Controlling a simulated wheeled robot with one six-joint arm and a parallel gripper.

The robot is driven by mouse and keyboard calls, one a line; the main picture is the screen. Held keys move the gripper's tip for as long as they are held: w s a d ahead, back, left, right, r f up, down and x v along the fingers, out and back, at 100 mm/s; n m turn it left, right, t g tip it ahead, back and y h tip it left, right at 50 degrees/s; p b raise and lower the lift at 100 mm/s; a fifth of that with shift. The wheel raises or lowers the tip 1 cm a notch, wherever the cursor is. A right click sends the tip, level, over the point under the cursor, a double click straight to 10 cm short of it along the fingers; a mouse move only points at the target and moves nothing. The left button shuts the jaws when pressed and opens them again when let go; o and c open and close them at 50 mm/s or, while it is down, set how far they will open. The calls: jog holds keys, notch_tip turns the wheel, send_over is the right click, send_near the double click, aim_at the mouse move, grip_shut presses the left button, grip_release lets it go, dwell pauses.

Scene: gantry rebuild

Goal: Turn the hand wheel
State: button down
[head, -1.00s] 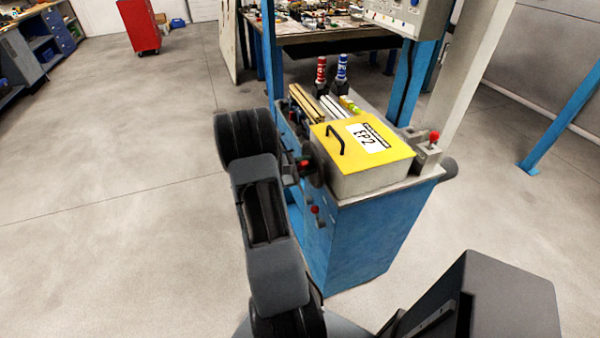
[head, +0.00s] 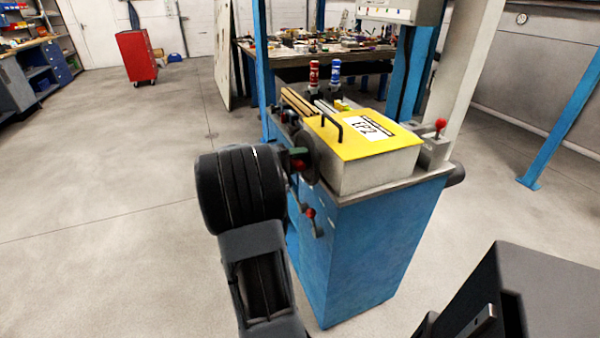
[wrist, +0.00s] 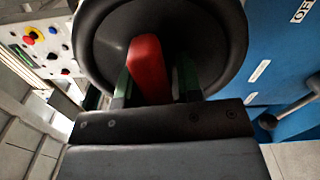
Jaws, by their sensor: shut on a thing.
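The black hand wheel (wrist: 215,45) fills the upper middle of the wrist view. Its red handle (wrist: 148,68) stands out toward the camera between the green-tipped fingers of my gripper (wrist: 154,84), which is shut on it. In the head view the dark wheel (head: 308,158) is mounted on the left side of the blue machine cabinet, partly hidden by my gripper (head: 297,157). My arm reaches up to it from the lower left.
The blue cabinet (head: 375,250) carries a yellow-lidded box (head: 365,137) with a black handle. A red-knobbed lever (head: 310,213) sticks out below the wheel; another red knob (head: 441,124) is at the right. Open floor (head: 110,215) lies to the left.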

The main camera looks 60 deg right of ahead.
jog(key=shift+f+m+b, duration=0.15)
jog(key=shift+m+b, duration=0.45)
jog(key=shift+b, duration=0.2)
jog(key=c, duration=1)
grip_release()
jog(key=shift+c, duration=0.2)
jog(key=v, duration=1.4)
jog(key=shift+d, duration=0.1)
